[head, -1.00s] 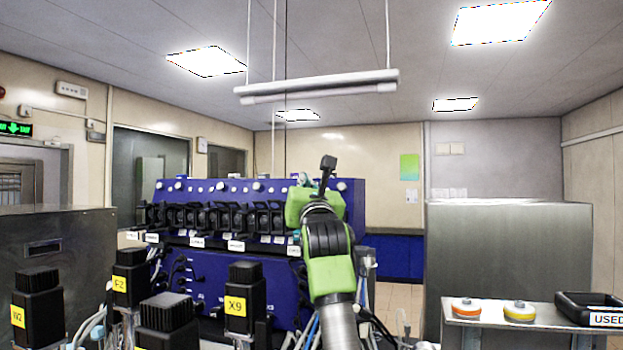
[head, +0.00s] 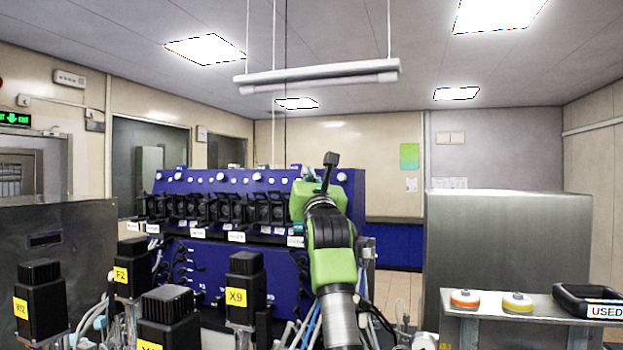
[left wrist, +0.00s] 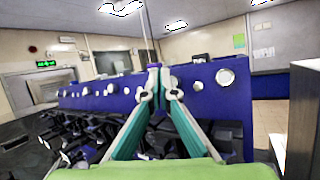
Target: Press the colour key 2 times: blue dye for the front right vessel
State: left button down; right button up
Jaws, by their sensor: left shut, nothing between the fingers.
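My left gripper (head: 308,173) is raised in front of the right part of a blue cabinet (head: 352,192); its green body and arm hide part of the panel. In the left wrist view its fingers (left wrist: 155,74) meet at the tips with nothing between them, before the blue upper panel (left wrist: 192,90). A row of pale round knobs (left wrist: 225,77) runs along that panel; contact with one cannot be told. Black motor blocks with yellow labels, one reading X9 (head: 245,287), stand in front. No blue dye key can be singled out. My right gripper is out of view.
Several black pump heads (head: 230,209) with white labels line the cabinet below the knobs. At the right, a shelf (head: 480,318) holds an orange disc (head: 465,299), a yellow disc (head: 517,302) and a black tray labelled USED (head: 575,292). A steel cabinet (head: 510,240) stands behind.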

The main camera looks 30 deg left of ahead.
pick_arm(q)
jog(key=shift+w, duration=0.2)
dwell(0.6)
jog(key=shift+w+f, duration=0.1)
jog(key=shift+w, duration=0.1)
jog(key=shift+a, duration=0.1)
jog(key=shift+w+a+f+p, duration=0.2)
jog(key=shift+w+p, duration=0.2)
jog(key=shift+w, duration=0.2)
dwell(0.9)
jog(key=shift+d, duration=0.1)
jog(key=shift+s+d+r+b, duration=0.15)
jog(key=shift+s+b, duration=0.25)
jog(key=shift+s, duration=0.1)
jog(key=shift+s+d+r+b, duration=0.1)
jog(key=shift+s+r+b, duration=0.05)
jog(key=shift+s+b, duration=0.3)
